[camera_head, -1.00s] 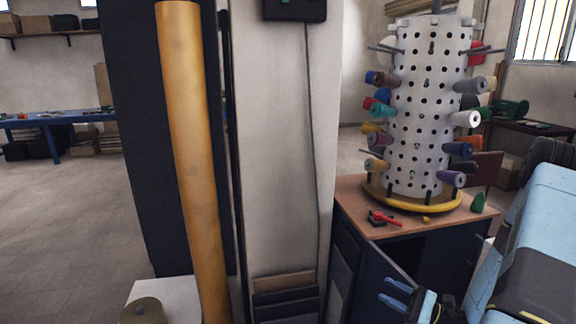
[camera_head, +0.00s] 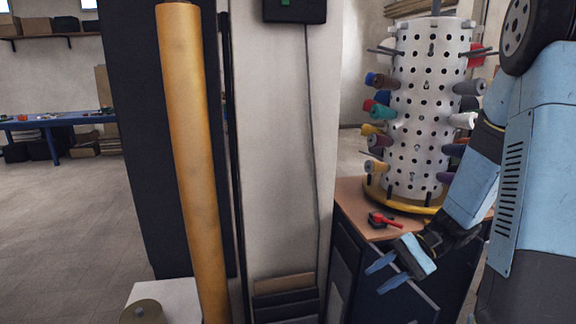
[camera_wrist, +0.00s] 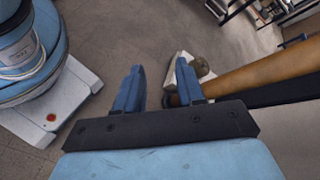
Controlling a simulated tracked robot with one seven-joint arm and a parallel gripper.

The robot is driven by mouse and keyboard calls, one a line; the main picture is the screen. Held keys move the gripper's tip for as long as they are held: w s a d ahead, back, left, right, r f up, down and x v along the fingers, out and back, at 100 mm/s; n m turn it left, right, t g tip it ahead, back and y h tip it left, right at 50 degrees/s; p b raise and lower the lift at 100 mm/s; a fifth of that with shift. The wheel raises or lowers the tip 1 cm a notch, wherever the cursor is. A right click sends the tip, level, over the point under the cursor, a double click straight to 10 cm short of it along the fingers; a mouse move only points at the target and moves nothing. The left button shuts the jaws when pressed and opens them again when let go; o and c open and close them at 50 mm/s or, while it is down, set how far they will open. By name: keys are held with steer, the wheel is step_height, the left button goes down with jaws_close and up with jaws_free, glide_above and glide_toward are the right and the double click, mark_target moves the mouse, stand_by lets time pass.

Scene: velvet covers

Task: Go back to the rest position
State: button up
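My gripper (camera_head: 388,274) is at the lower right of the head view, in front of the cabinet under the spool tower. Its two blue fingers stand apart with nothing between them. In the wrist view my gripper (camera_wrist: 160,85) is also open and empty, its fingers pointing out over the grey floor. My arm is folded at the right side of the head view and hides part of the cabinet and the tower's lower right.
A perforated white tower (camera_head: 428,110) with several thread spools stands on a wooden-topped cabinet (camera_head: 352,190). A tall yellow roll (camera_head: 190,130) stands left of a white pillar (camera_head: 275,150). A blue table (camera_head: 75,118) is far left; floor (camera_head: 75,210) there is clear.

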steer(key=s+d+r+n+t+h, duration=0.1)
steer(key=s+r+n+t+h, duration=0.2)
steer(key=r+h, duration=0.3)
steer(key=s+d+r+n+t+h, duration=0.1)
steer(key=s+r+n+t+h, duration=0.2)
steer(key=r, duration=1)
steer(key=s+t+h, duration=0.2)
steer(key=s+h, duration=0.1)
steer(key=shift+d+r+t, duration=0.2)
steer(key=shift+r+t, duration=0.1)
steer(key=shift+t, duration=0.1)
steer(key=shift+o, duration=0.4)
